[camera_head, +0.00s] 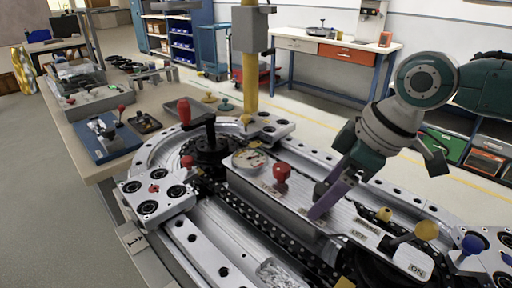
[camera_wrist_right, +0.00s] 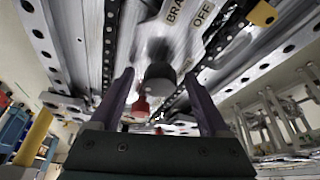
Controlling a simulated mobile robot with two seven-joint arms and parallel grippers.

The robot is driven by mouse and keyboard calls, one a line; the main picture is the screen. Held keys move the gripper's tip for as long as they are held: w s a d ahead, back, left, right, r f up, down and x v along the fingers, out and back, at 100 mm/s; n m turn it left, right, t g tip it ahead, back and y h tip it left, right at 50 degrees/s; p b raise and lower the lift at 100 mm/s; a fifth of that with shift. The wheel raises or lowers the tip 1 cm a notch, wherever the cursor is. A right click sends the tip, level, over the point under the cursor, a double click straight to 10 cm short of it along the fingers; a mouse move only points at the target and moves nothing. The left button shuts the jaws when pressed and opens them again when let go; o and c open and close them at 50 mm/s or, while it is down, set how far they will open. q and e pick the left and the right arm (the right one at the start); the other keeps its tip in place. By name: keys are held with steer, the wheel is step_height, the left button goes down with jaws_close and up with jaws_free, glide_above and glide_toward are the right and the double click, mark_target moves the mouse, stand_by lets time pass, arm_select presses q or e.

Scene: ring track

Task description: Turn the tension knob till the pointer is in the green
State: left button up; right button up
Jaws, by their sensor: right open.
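A silver ring track carries a long raised panel (camera_head: 262,192). A round dial gauge (camera_head: 250,159) sits at the panel's far end; its pointer and green zone are too small to read. A red knob (camera_head: 281,173) stands near the gauge and also shows in the wrist view (camera_wrist_right: 140,105). My right gripper (camera_head: 321,205) reaches down over the panel, right of the red knob. In the wrist view its purple fingers (camera_wrist_right: 159,84) are open, with a dark round knob (camera_wrist_right: 160,78) between them, not visibly gripped. My left gripper is out of view.
A yellow-ball lever (camera_head: 427,230) and blue-ball lever (camera_head: 471,245) are at the right. A yellow post (camera_head: 250,75) rises behind. A blue tray (camera_head: 105,138) and other parts lie on the bench at left.

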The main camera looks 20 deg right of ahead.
jaws_close()
stand_by(0.7)
